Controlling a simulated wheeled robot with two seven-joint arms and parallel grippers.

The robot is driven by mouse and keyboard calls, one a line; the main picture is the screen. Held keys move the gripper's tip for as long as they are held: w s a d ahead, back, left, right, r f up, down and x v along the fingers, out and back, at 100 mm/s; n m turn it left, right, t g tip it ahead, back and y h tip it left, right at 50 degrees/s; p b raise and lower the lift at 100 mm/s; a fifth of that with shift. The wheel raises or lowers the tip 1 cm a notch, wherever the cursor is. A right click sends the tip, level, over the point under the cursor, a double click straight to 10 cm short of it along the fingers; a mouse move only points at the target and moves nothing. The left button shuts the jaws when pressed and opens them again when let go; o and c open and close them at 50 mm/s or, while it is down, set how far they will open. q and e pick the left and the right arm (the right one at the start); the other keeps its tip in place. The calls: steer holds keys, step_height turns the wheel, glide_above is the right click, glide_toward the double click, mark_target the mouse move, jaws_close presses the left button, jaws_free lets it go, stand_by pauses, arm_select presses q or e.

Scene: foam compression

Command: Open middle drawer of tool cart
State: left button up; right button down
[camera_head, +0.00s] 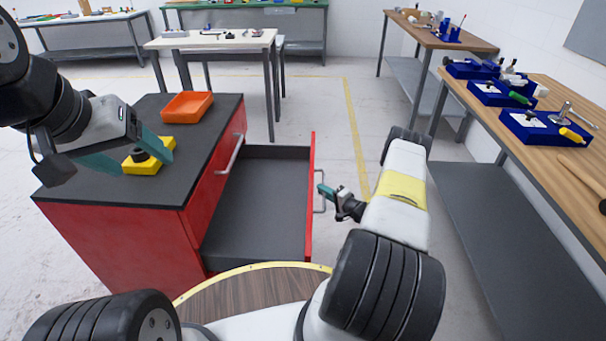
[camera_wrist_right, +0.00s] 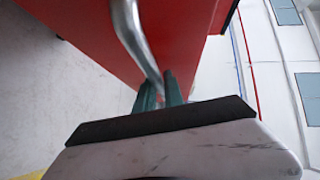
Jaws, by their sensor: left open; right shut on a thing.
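The red tool cart (camera_head: 120,235) with a dark top stands at the left in the head view. One of its drawers (camera_head: 262,200) is pulled out to the right and looks empty inside. A silver handle (camera_head: 319,198) is on the drawer's red front. My right gripper (camera_head: 322,190) is at this handle; in the right wrist view its teal fingers (camera_wrist_right: 159,90) are shut on the silver bar (camera_wrist_right: 132,30). My left gripper (camera_head: 138,158) is open above the cart top, its fingers around or over a yellow block (camera_head: 145,166) with a black knob. I cannot tell whether they touch it.
An orange tray (camera_head: 187,107) sits on the cart top. Another silver handle (camera_head: 231,153) is on the cart's closed front. A wooden bench (camera_head: 550,110) with blue trays stands at the right.

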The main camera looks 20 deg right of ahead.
steer(key=shift+d, duration=0.1)
steer(key=c, duration=1.5)
jaws_free()
steer(key=shift+o, duration=0.2)
steer(key=v, duration=0.7)
steer(key=shift+s+d, duration=0.2)
steer(key=shift+s, duration=0.2)
